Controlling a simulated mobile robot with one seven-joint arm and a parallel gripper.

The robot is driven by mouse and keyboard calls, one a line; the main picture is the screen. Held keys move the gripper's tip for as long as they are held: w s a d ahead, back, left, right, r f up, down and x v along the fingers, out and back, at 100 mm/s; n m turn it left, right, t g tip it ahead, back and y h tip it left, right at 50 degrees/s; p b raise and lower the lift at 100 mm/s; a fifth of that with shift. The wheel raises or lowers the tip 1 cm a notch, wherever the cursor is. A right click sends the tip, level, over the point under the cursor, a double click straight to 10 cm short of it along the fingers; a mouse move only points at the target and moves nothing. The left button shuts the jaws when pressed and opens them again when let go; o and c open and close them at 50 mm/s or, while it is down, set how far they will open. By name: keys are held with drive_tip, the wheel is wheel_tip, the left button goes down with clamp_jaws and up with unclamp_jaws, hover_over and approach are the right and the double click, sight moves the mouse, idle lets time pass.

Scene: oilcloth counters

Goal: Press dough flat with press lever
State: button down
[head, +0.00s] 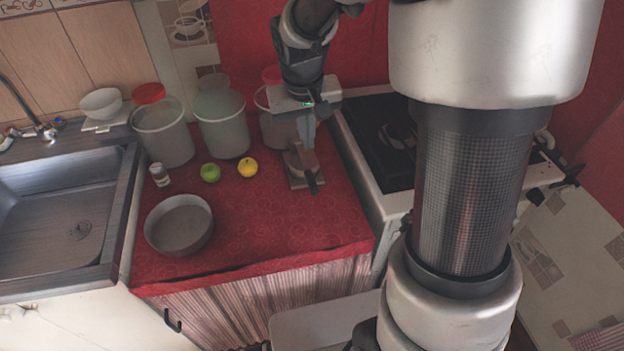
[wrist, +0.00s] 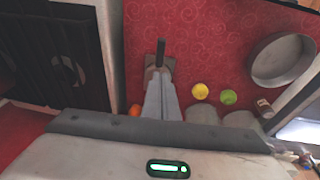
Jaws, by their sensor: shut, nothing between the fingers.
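The press (head: 304,170) stands on the red cloth near the right side of the counter. It has a small brown base and a dark lever handle (head: 313,183) that points toward the counter's front. It also shows in the wrist view (wrist: 150,73), with the handle (wrist: 160,53) beyond my fingertips. My gripper (head: 309,146) points down over the press, its fingers together and empty. In the wrist view the fingertips (wrist: 160,78) overlap the press, so I cannot tell whether they touch it. I cannot make out any dough; the press and fingers may hide it.
A green apple (head: 210,172) and a yellow fruit (head: 247,168) lie left of the press. A grey bowl (head: 179,224), a small jar (head: 160,175) and large containers (head: 221,124) share the counter. The stove (head: 383,140) is on the right, the sink (head: 60,215) on the left. The front middle cloth is clear.

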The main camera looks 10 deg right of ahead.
drive_tip(key=b, duration=0.3)
hover_over(311, 179)
drive_tip(key=s, duration=0.1)
drive_tip(key=f, duration=1.2)
drive_tip(key=shift+a+f, duration=0.1)
drive_tip(key=shift+a, duration=0.15)
drive_tip(key=shift+d+f, duration=0.1)
drive_tip(key=shift+f, duration=0.35)
